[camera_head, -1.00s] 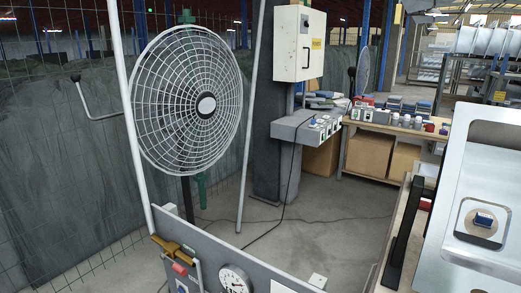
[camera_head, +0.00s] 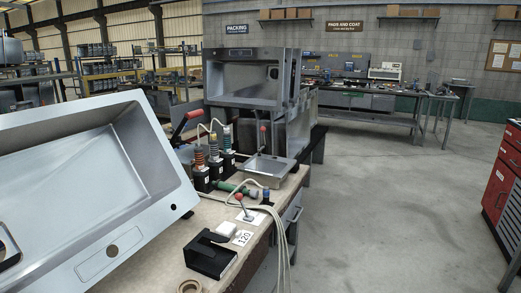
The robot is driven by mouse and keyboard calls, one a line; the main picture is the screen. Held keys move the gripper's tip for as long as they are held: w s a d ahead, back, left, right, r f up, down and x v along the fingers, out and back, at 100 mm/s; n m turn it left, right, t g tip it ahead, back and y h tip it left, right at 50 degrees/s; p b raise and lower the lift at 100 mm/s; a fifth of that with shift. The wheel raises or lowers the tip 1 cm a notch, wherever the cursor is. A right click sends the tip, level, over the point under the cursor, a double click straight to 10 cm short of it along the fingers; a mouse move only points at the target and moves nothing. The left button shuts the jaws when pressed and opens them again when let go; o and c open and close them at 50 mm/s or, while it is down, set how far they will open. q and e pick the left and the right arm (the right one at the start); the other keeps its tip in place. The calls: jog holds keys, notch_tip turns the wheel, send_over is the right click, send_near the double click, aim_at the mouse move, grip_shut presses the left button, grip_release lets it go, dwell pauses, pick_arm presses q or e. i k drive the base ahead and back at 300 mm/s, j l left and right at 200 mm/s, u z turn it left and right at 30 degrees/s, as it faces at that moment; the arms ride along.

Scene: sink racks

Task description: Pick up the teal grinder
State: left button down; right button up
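A slim green-teal tool (camera_head: 238,188) lies on the worktop, just in front of several black-based fittings; it looks like the teal grinder, but it is small and I cannot be sure. Pale cables or hoses pass close to its right end. Neither of my grippers is in view.
A large steel sink (camera_head: 75,190) fills the left, tilted on the worktop (camera_head: 165,262). Near the tool are a shallow metal tray (camera_head: 268,168), a black block (camera_head: 210,255) and a tape roll (camera_head: 188,287). A red cabinet (camera_head: 503,180) stands far right. The floor between is clear.

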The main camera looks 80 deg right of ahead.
aim_at(227, 152)
jog(key=z, duration=2.5)
jog(key=i+l+u, duration=0.1)
jog(key=i+l, duration=0.35)
jog(key=i+l+u, duration=0.1)
jog(key=i+l, duration=0.3)
jog(key=l, duration=0.15)
